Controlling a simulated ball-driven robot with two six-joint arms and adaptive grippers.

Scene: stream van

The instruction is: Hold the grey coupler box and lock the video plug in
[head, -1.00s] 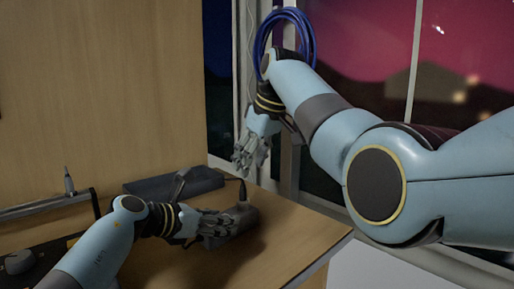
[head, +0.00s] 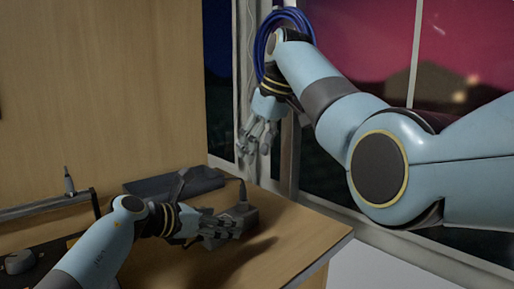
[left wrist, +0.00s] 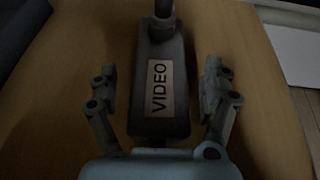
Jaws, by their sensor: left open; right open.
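The grey coupler box (left wrist: 160,118) lies on the wooden table, with a pale "VIDEO" label facing up in the left wrist view. It also shows in the head view (head: 246,215). A dark plug (left wrist: 163,9) stands at its far end, also visible in the head view (head: 242,192); I cannot tell whether it is locked. My left gripper (left wrist: 160,88) is open, one finger on each side of the box, with gaps visible. It is low over the table in the head view (head: 222,230). My right gripper (head: 252,145) is open and empty, raised above and behind the box.
A dark flat case (head: 172,184) lies behind the left hand. A dark panel with a knob (head: 20,262) is at the far left. A blue cable coil (head: 285,22) hangs by the window, behind my right arm. The table's right front edge (head: 320,262) is clear.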

